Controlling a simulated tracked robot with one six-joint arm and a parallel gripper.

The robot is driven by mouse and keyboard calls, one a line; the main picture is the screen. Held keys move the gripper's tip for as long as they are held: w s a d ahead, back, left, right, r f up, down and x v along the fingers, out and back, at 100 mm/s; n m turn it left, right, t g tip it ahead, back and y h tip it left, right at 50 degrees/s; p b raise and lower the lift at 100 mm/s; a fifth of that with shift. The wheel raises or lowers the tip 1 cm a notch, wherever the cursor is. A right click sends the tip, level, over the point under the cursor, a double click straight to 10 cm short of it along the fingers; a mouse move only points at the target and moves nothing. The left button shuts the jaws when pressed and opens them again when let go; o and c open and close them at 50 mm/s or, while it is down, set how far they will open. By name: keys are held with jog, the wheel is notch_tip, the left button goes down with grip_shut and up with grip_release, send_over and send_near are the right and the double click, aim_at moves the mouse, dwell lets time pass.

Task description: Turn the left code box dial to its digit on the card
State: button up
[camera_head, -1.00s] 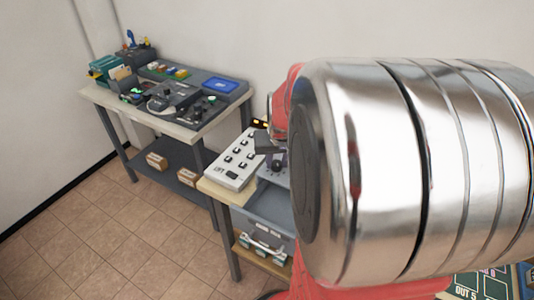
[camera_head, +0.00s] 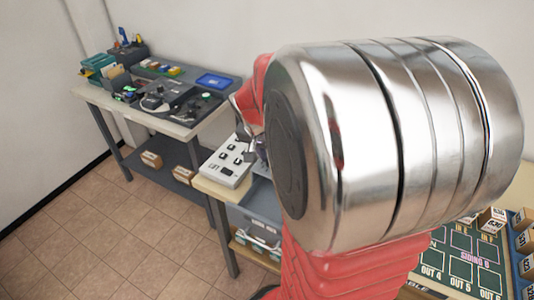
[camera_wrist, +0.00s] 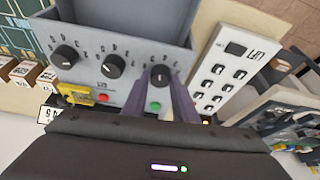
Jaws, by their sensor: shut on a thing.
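The grey code box (camera_wrist: 118,90) fills the upper middle of the wrist view, where writing appears upside down. It has three black dials in a row: one at picture left (camera_wrist: 65,57), a middle one (camera_wrist: 113,66), and one at picture right, the left code box dial (camera_wrist: 160,76). My gripper (camera_wrist: 161,86) has a finger on each side of that right-hand dial and is shut on it. The dial's pointer reading is too small to tell. In the head view my arm hides most of the box and the dials. I cannot make out the card.
The white LIFT panel (camera_wrist: 232,72) with several black switches stands close beside the box; it also shows in the head view (camera_head: 228,163). A red button (camera_wrist: 103,97), a green button (camera_wrist: 154,106) and a yellow part (camera_wrist: 76,94) sit close by. An equipment bench (camera_head: 150,110) stands left.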

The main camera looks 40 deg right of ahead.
jog(key=m, duration=0.1)
jog(key=m+g, duration=0.1)
jog(key=m, duration=0.2)
jog(key=shift+w+a+m+g, duration=0.1)
jog(key=shift+w+m+g, duration=0.15)
jog(key=shift+m+g, duration=0.15)
jog(key=m+g, duration=0.1)
jog(key=m, duration=0.3)
jog(key=shift+w+m+g, duration=0.15)
jog(key=shift+m+g, duration=0.15)
jog(key=shift+g, duration=0.1)
jog(key=m+g+y, duration=0.1)
jog(key=m, duration=0.3)
jog(key=shift+w, duration=0.15)
jog(key=m, duration=0.2)
jog(key=m+g+y, duration=0.1)
jog(key=m, duration=0.2)
jog(key=shift+w+d+y, duration=0.1)
jog(key=shift+d+y, duration=0.1)
jog(key=shift+y, duration=0.1)
jog(key=shift+m, duration=0.3)
jog(key=o, duration=1)
jog(key=shift+d, duration=0.1)
jog(key=shift+o, duration=0.2)
jog(key=shift+r, duration=0.1)
jog(key=v, duration=1.3)
jog(key=shift+w, duration=0.35)
